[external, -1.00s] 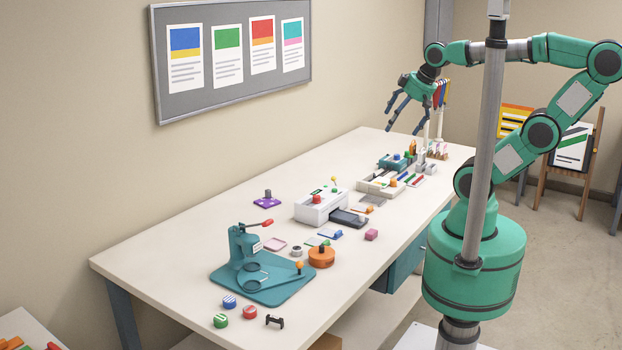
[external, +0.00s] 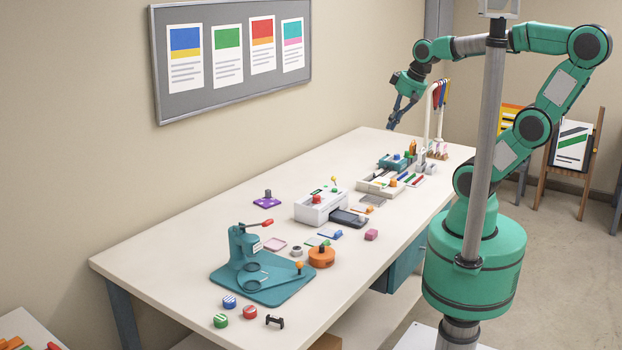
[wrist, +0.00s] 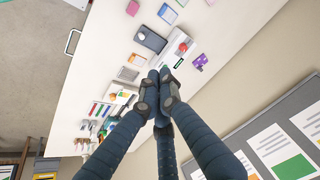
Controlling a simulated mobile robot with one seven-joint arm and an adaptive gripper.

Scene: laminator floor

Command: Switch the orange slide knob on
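A small orange knob (external: 393,182) stands on a cream box (external: 366,188) toward the far half of the table; this seems to be the slide knob. In the wrist view an orange knob (wrist: 113,97) shows left of the fingers. Its slide position is too small to read. My gripper (external: 396,118) hangs high above the far end of the table, apart from everything. In the wrist view its three dark fingers (wrist: 160,76) come together at the tips with nothing between them.
A white laminator (external: 320,207) with a red button, a teal press (external: 262,283) with an orange-tipped lever, and an orange round piece (external: 321,257) stand nearer. A rack with hanging coloured tools (external: 440,95) is close to my gripper. The table's left side is mostly clear.

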